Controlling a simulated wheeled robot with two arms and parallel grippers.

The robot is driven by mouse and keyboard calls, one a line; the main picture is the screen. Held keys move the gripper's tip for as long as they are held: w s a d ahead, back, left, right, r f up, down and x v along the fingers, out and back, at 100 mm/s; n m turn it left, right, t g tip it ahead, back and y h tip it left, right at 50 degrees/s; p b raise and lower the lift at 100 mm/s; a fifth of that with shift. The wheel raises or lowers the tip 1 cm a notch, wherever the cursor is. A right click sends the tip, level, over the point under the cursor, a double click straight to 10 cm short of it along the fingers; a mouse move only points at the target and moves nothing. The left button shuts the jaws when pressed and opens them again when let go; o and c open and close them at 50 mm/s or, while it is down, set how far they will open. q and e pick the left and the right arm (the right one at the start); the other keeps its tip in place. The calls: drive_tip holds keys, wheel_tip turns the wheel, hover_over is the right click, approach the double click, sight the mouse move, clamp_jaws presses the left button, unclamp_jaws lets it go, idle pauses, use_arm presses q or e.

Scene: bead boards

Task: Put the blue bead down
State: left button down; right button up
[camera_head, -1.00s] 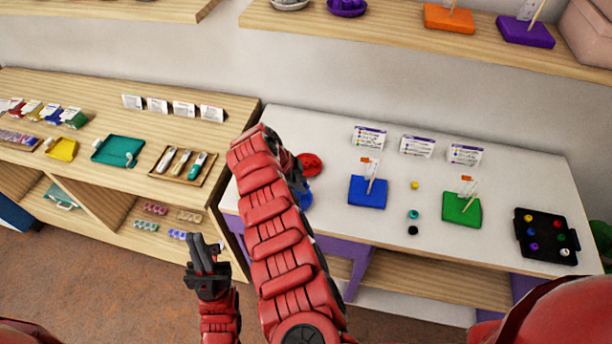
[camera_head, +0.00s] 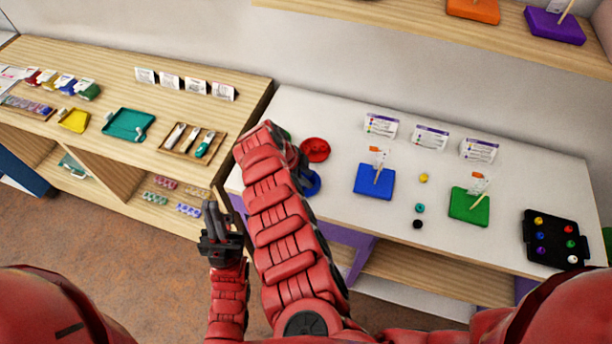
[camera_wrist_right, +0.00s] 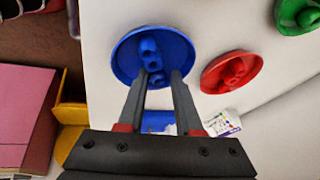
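A round blue dish (camera_wrist_right: 128,62) holds several blue beads (camera_wrist_right: 148,45) in the right wrist view. My right gripper (camera_wrist_right: 160,76) is over this dish, its two fingers apart. One blue bead (camera_wrist_right: 158,79) shows between the fingertips, with a narrow gap visible at its sides, so it does not look gripped. In the head view the blue dish (camera_head: 312,184) is partly hidden by my right arm, and the fingertips there are hard to make out. My left gripper (camera_head: 213,214) is raised in front of the wooden shelf, away from the beads, and appears empty.
A red dish (camera_head: 315,150) sits close beside the blue dish. Blue (camera_head: 374,182) and green (camera_head: 468,206) peg boards, loose yellow, teal and black beads and a black tray (camera_head: 534,255) stand further right on the white table (camera_head: 440,245).

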drive_tip(key=shift+s+a, duration=0.1)
idle(0.5)
drive_tip(key=shift+r, duration=0.2)
drive_tip(key=shift+a+r, duration=0.15)
drive_tip(key=shift+r, duration=0.15)
drive_tip(key=b+v, duration=0.3)
drive_tip(key=v, duration=0.8)
drive_tip(key=shift+r, duration=0.25)
